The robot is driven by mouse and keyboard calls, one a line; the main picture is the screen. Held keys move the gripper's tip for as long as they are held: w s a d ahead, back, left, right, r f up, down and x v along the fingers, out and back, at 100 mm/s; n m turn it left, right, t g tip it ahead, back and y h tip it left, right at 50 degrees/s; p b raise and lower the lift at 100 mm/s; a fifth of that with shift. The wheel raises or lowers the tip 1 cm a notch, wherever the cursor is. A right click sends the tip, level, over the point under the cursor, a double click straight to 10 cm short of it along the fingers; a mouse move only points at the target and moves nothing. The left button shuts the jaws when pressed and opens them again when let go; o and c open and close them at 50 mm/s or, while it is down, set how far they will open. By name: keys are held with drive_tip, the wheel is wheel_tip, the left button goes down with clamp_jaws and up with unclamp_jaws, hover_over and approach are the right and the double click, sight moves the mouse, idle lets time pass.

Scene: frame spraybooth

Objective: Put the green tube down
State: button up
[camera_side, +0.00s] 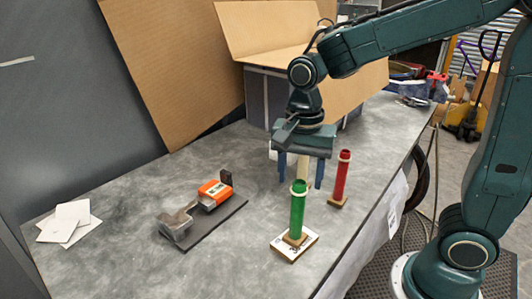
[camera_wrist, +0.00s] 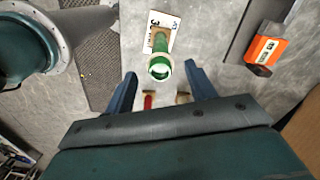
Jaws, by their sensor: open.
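The green tube (camera_side: 297,210) stands upright on a small wooden base on a white card (camera_side: 309,240) with dark print. It has a pale ring near its top. In the wrist view I look into the open top of the green tube (camera_wrist: 160,66), around the tips of my fingers. My gripper (camera_side: 301,180) is open and points down behind the tube in the side view. In the wrist view my gripper (camera_wrist: 158,76) has a finger on either side, with clear gaps to the tube. It holds nothing.
A red tube (camera_side: 341,177) stands on a wooden base behind and right of the green one. A pale upright piece (camera_side: 303,168) shows below my gripper. An orange-and-grey tool (camera_side: 212,193) lies on a dark plate at left. White cards (camera_side: 70,223) lie farther left. Cardboard stands behind.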

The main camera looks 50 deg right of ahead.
drive_tip(key=shift+r, duration=2.8)
drive_tip(key=shift+s+d+r+n, duration=0.25)
drive_tip(key=shift+s+n, duration=0.15)
drive_tip(key=shift+s, duration=0.1)
drive_tip(key=s+d+n+t, duration=0.4)
drive_tip(key=s+n+t, duration=0.1)
drive_tip(key=s+n, duration=0.6)
drive_tip(key=shift+s+r+n+t, duration=0.2)
drive_tip(key=shift+n+t, duration=0.1)
drive_tip(key=shift+n, duration=0.6)
